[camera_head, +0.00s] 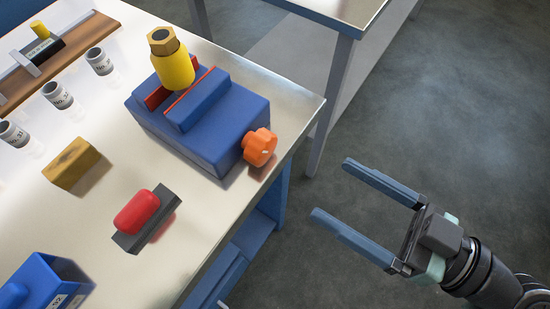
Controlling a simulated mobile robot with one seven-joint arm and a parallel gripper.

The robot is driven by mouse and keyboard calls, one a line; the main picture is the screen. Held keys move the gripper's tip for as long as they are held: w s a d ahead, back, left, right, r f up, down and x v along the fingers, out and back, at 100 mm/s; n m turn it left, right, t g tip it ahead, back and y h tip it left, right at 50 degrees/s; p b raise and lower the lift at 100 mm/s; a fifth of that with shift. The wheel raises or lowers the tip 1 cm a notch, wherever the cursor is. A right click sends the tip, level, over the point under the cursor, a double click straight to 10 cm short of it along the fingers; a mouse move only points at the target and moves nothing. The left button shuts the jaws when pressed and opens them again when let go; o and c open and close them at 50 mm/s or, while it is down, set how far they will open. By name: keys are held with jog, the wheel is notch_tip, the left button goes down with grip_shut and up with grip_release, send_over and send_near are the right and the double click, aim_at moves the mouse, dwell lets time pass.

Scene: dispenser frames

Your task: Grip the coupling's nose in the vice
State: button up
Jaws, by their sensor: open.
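The blue vice (222,124) stands near the right edge of the metal-topped bench, with two red jaw faces and an orange knob (259,147) at its right front. The coupling (174,67), a yellow body with a brass hex top, stands upright at the vice jaws, its lower end between or just behind them. I cannot tell whether the jaws touch it, and its nose is hidden. My gripper (328,188) is open and empty, out over the floor to the right of the bench, clear of the vice and knob.
A red handle on a dark block (146,218), a tan block (75,164), a blue bin (42,284) and several grey labelled cylinders (99,61) sit on the bench (196,205). A brown rack (65,55) lies at the back left. Another table (345,10) stands behind. Floor space on the right is free.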

aim_at(269, 150)
jog(key=b+x, duration=0.2)
jog(key=x, duration=0.8)
jog(key=shift+w+a, duration=0.15)
jog(key=shift+a, duration=0.15)
jog(key=c, duration=1.4)
